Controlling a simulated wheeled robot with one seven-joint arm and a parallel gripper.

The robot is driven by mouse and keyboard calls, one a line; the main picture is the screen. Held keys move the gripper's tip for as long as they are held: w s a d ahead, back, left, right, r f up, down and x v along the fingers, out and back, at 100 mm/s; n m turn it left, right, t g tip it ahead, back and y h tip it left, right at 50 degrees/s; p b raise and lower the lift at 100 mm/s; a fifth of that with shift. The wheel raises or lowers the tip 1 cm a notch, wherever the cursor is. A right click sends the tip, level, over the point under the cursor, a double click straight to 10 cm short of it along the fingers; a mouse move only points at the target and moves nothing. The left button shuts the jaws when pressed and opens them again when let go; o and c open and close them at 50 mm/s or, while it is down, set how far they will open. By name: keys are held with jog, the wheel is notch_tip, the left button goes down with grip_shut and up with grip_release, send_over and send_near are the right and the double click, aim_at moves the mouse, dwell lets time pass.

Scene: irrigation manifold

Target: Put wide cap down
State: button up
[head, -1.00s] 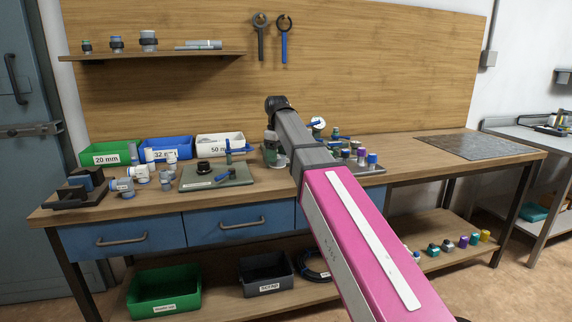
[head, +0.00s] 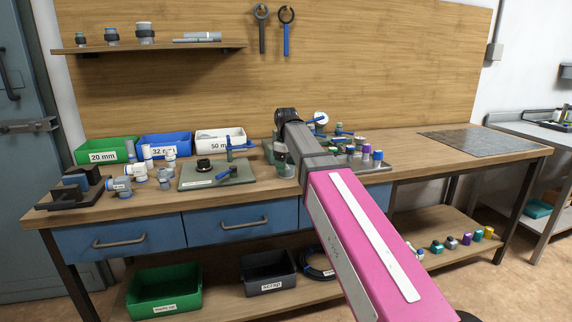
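My arm reaches over the middle of the workbench (head: 420,178), its dark wrist end (head: 286,116) above the bench's back half. My gripper is at best partly visible below the wrist, and its fingers cannot be made out. A small grey and pale shape (head: 285,165) shows under the wrist beside the arm; I cannot tell whether it is a gripper part or a held cap. I cannot pick out the wide cap with certainty. A black round piece (head: 204,164) sits on the grey-green plate (head: 190,184), left of the arm, with a blue-handled valve (head: 228,173) beside it.
Green (head: 107,157), blue (head: 165,152) and white (head: 221,146) bins line the back left. Several pale fittings stand before them. A black fixture (head: 75,191) is at the left end. Coloured caps (head: 366,151) stand right of my arm. A bare grey mat (head: 470,143) lies at right.

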jog(key=o, duration=0.3)
notch_tip(320, 180, up, 12)
jog(key=shift+r, duration=0.15)
dwell(0.5)
jog(key=shift+s, duration=0.1)
